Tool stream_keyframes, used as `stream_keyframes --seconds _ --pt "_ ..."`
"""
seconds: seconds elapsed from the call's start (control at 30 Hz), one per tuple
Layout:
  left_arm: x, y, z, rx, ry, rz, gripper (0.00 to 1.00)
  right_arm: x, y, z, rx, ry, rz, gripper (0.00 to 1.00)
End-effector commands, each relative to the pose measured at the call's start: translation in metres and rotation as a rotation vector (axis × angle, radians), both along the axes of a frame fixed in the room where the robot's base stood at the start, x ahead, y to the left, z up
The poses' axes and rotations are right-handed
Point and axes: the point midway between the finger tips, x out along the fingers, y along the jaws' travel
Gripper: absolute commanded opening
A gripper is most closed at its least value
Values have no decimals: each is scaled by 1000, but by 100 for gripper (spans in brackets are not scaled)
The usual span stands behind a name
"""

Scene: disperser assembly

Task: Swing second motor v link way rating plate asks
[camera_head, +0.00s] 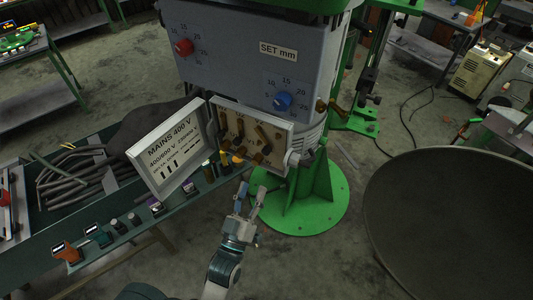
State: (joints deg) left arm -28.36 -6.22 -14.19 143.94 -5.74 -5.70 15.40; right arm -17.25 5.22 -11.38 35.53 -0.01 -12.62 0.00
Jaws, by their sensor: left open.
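An open terminal box (288,128) on the front of the grey machine head holds a pale board with several dark links and brass-coloured terminals (239,150). Some links look tilted, but their exact positions are too small to tell. The rating plate (168,146) is on the open cover to the left and reads "MAINS 400 V" and "400/690 V"; its smaller lines are hard to read. My left gripper (251,192) is open and empty just below the box, fingers pointing up towards it, apart from the links. My right gripper is not in view.
The grey head carries a red knob (184,47), a blue knob (282,101) and a "SET mm" label. A green bench (100,262) with several small parts stands at left. A large dark bowl (455,225) fills the right. Floor lies clear below the green base (325,205).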

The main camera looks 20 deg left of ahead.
Motion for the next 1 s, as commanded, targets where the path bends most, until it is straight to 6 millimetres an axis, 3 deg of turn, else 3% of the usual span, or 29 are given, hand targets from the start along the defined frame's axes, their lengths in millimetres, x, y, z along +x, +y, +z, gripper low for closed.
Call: stream_keyframes --seconds 0.4,0.57,0.7,1.0 --pt "64 -9 21 3 -5 -1 50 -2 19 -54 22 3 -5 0" --pt "87 -10 33 2 -3 -1 50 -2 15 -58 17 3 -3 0" --pt "104 -11 42 3 0 -2 50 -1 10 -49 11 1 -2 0" --pt "112 -11 43 2 1 -2 50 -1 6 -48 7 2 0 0"
